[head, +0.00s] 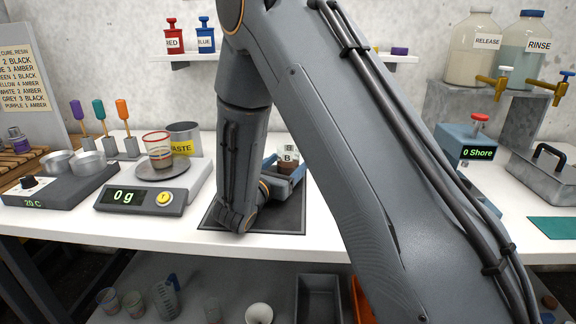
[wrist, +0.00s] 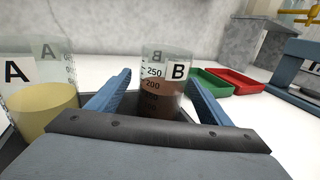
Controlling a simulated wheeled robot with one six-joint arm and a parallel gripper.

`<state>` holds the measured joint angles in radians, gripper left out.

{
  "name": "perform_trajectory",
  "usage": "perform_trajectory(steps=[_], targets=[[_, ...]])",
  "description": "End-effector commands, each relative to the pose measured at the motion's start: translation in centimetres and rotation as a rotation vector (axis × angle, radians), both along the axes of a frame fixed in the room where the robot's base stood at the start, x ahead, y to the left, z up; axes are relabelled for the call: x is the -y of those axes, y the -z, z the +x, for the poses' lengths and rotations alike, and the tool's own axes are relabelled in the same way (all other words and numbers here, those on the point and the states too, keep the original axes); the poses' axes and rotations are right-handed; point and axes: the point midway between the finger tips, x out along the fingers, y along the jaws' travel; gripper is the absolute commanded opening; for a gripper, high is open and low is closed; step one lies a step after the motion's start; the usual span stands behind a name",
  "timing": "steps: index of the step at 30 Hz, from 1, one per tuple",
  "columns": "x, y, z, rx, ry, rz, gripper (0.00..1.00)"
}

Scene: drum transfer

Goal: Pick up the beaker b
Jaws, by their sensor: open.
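Beaker B (wrist: 160,88) is a clear graduated beaker with a white B label and dark brown liquid. It stands upright on a dark mat (head: 290,222) in the middle of the bench. My gripper (wrist: 155,85) is open, with one blue finger on each side of beaker B. I cannot tell whether either finger touches the glass. In the head view, beaker B (head: 289,157) shows behind my gripper (head: 285,172), partly hidden by the fingers and my arm. Beaker A (wrist: 42,105), with yellowish liquid, stands just left of my gripper in the wrist view.
A scale (head: 150,195) reading 0 g carries a red-rimmed beaker (head: 158,150) at left. A grey waste container (head: 184,135) stands behind it. Green (wrist: 210,82) and red (wrist: 248,84) trays lie to the right of beaker B. My arm hides much of the bench's right middle.

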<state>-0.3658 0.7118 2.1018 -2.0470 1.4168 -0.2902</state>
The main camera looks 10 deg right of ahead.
Motion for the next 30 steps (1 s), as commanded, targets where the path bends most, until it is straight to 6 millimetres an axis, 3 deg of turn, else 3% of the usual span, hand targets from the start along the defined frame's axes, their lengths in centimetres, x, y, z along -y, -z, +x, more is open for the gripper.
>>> perform_trajectory(steps=[6, 15, 24, 30], targets=[[2.1, -0.1, 2.0, 0.0, 0.003, 0.0, 0.73], [2.4, -0.1, 2.4, -0.001, 0.0, 0.001, 0.73], [2.4, -0.1, 2.4, -0.001, 0.0, 0.001, 0.24], [2.3, -0.1, 2.4, 0.0, 0.0, 0.0, 0.22]])
